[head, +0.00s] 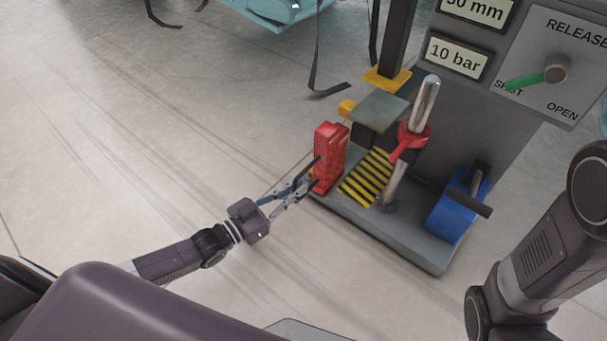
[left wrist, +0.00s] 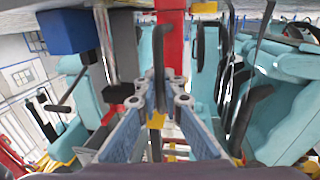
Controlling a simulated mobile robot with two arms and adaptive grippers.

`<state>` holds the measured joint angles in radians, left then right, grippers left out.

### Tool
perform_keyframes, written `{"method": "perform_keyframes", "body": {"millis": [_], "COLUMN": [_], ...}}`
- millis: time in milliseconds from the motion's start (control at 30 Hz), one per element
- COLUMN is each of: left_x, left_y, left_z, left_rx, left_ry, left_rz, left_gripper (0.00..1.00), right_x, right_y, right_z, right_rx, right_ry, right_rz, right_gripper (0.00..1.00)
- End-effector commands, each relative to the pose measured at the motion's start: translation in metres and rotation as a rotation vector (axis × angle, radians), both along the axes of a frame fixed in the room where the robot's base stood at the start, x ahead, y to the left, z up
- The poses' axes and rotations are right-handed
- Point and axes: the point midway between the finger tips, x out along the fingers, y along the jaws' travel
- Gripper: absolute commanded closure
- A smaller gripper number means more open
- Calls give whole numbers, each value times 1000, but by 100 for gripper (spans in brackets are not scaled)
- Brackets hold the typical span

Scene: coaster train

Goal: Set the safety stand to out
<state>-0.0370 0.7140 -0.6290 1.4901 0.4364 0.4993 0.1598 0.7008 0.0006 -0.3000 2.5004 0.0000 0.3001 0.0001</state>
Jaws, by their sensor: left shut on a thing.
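The safety stand looks to be the red upright block (head: 328,150) at the left edge of the grey base plate, beside the striped pad. In the left wrist view its red body (left wrist: 170,35) rises behind a dark handle (left wrist: 158,78). My left gripper (head: 311,181) reaches it from the left and is shut on this handle. In the left wrist view the fingertips (left wrist: 163,78) close around the handle from both sides. The stand's underside is hidden. My right arm shows at the right, but its gripper is out of the picture.
A yellow-black striped pad (head: 366,177) lies on the base plate (head: 405,238). A chrome rod (head: 425,102) with a red collar (head: 409,140) stands right of it, then a blue pedal block (head: 457,210). The panel's green lever (head: 530,80) points to SHUT. The floor at left is clear.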

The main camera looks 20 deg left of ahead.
Motion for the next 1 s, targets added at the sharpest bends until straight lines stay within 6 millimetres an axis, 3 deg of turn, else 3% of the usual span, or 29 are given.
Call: {"method": "perform_keyframes", "body": {"millis": [367, 400, 533, 833, 1000], "left_x": [-7, -7, -6, -6, -21], "left_y": [1, 1, 1, 2, 11], "left_z": [-2, -2, -1, -1, -2], "left_rx": [0, 0, 0, -1, 2], "left_ry": [0, 0, 0, -1, 3], "left_rz": [-3, -4, -3, -1, -1], "left_gripper": [100, 88, 75, 75, 75], "right_x": [0, 0, 0, 2, 2], "right_y": [0, 0, 0, 0, 0], "right_z": [2, 2, 2, 2, 2], "right_rx": [0, 0, 0, 2, 2], "right_ry": [0, 1, 1, 6, 4], "right_rz": [0, 0, 0, 1, 0], "right_gripper": [73, 73, 73, 73, 73]}}
